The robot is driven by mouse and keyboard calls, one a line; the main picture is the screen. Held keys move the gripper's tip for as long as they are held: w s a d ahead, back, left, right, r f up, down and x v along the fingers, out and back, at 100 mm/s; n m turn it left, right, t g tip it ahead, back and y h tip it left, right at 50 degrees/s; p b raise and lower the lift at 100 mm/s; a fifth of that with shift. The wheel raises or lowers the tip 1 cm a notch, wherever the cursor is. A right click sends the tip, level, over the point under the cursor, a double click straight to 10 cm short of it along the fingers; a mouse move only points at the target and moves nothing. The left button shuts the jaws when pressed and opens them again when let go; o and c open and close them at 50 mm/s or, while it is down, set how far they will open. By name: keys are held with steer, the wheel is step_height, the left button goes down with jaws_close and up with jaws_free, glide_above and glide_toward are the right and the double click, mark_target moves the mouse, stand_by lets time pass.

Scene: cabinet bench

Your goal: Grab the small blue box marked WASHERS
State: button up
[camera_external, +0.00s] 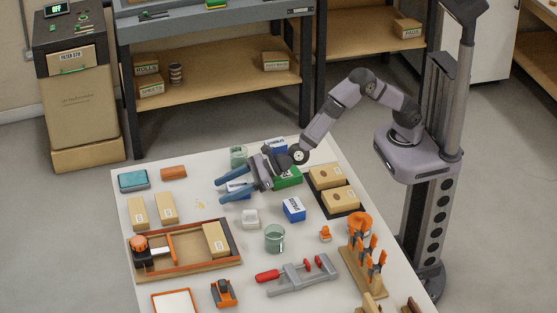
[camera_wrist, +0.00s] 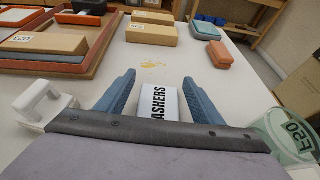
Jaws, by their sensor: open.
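The WASHERS box (camera_wrist: 158,103) lies between the two blue fingers of my gripper (camera_wrist: 159,79) in the wrist view. Its white labelled face shows, and its near part is hidden behind my gripper's body. The fingers are spread, with a visible gap to the box on at least the left side. In the external view my gripper (camera_external: 220,191) reaches left over the white table, and the box (camera_external: 238,187) shows partly between its fingers.
Another blue-and-white box (camera_external: 293,209) stands to the right, and a green box (camera_external: 290,177) lies behind my wrist. A white handled block (camera_wrist: 43,103) sits left of my gripper, and a glass beaker (camera_wrist: 287,135) right.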

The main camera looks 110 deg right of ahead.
steer(key=shift+x, duration=1.2)
steer(key=c, duration=1.2)
step_height(320, 180, up, 10)
steer(key=p, duration=0.2)
